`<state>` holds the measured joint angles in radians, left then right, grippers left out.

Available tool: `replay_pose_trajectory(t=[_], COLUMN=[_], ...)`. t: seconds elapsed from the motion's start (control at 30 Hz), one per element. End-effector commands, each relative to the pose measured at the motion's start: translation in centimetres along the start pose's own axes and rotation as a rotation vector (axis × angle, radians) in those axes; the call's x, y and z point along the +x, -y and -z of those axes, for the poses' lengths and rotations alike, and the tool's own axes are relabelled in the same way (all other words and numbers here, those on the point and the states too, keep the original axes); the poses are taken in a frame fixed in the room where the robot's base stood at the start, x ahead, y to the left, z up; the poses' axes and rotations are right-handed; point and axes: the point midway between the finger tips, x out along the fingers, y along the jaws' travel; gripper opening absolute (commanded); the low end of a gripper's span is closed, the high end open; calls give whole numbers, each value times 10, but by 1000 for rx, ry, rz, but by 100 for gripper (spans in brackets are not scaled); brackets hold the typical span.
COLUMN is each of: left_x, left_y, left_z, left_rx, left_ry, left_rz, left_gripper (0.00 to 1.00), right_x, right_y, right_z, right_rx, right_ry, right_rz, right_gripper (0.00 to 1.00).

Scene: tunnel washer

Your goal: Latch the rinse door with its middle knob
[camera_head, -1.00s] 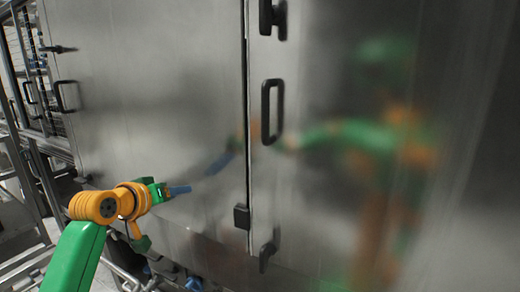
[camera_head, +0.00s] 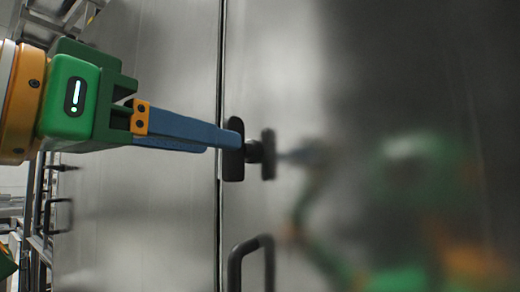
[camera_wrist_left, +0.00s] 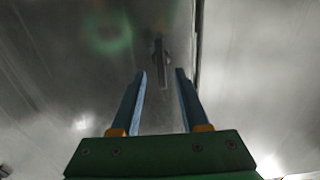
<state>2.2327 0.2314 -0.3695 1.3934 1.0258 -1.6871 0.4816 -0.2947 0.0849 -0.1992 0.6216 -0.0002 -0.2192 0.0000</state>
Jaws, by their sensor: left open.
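The rinse door (camera_head: 340,80) is a brushed steel panel, right of a dark vertical seam. A black knob (camera_head: 234,168) stands upright on it near that seam, above a handle. I take it for the middle knob; the other knobs are out of view. My left gripper (camera_head: 222,142) comes from the left with open blue fingers, its tips overlapping the knob in the picture. In the left wrist view the knob (camera_wrist_left: 159,50) shows just ahead of the gap between the open fingers (camera_wrist_left: 160,74). I cannot tell whether they touch it. My right gripper is not in view.
A black pull handle (camera_head: 236,265) sticks out of the door below the knob. Another steel panel (camera_head: 150,220) lies left of the seam, with a handle (camera_head: 48,215) and metal framing at the far left. The steel mirrors my arms.

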Motion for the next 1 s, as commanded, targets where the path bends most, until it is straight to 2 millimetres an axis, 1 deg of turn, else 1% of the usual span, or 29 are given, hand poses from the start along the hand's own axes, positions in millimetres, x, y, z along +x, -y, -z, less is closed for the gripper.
replay_pose_trajectory(t=[0.03, 0.2, 0.3, 0.4, 0.6, 0.67, 0.7, 0.77, 0.8, 1.0], left_x=[9, 44, 58, 64, 65, 64, 64, 64, 64, 64], left_y=[0, 0, 0, 0, 0, 0, 0, 1, 1, 1], left_z=[3, 4, 3, 1, 0, 0, 0, 0, 0, 0], left_rx=[-1, -2, -2, -2, -2, -2, -2, -2, -2, -1], left_ry=[3, 4, 4, 2, 1, 1, 1, 1, 0, 0], left_rz=[-1, -1, 0, -1, 0, 0, 0, 0, 0, 0], left_gripper=[45, 45, 45, 45, 45, 29, 18, 2, 0, 0], right_x=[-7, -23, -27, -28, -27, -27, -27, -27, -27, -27], right_y=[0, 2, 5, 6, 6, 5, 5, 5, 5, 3], right_z=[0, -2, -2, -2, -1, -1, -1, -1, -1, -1], right_rx=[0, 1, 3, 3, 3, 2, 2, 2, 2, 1], right_ry=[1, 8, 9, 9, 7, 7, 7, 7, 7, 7], right_rz=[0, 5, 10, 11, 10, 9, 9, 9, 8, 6], right_gripper=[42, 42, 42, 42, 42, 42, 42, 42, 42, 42])
